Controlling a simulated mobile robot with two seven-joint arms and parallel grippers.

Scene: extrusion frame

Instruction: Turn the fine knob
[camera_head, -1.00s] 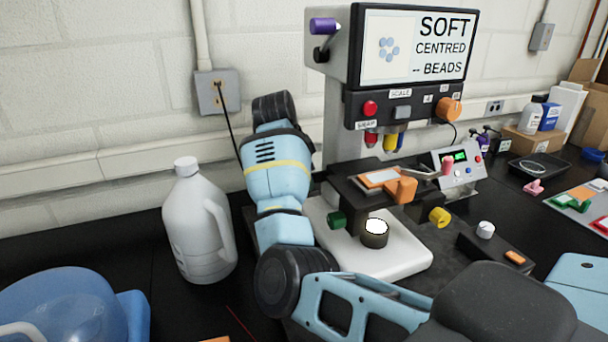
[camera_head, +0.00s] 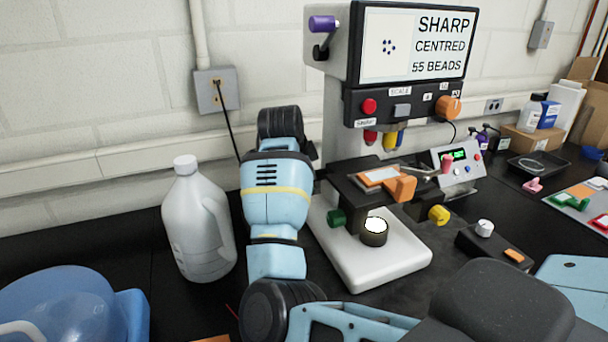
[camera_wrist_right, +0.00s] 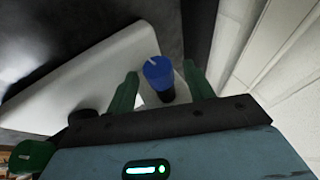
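The microscope (camera_head: 342,120) stands on a white base, its screen (camera_head: 417,42) reading "SHARP CENTRED 55 BEADS" beside a picture of small dark dots. A blue knob (camera_wrist_right: 158,70) with a white mark on its end shows in the right wrist view; I take it as the fine knob. In the head view it is hidden behind my right arm. My right gripper (camera_wrist_right: 162,84) is open, with one green finger on each side of the blue knob and gaps visible. A green knob (camera_head: 337,219) sits on the microscope's near side. My left gripper is not in view.
A white jug (camera_head: 197,225) stands left of my right arm, and a blue tub (camera_head: 70,305) is at the lower left. An orange knob (camera_head: 448,107) and a yellow knob (camera_head: 438,214) are on the microscope's right.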

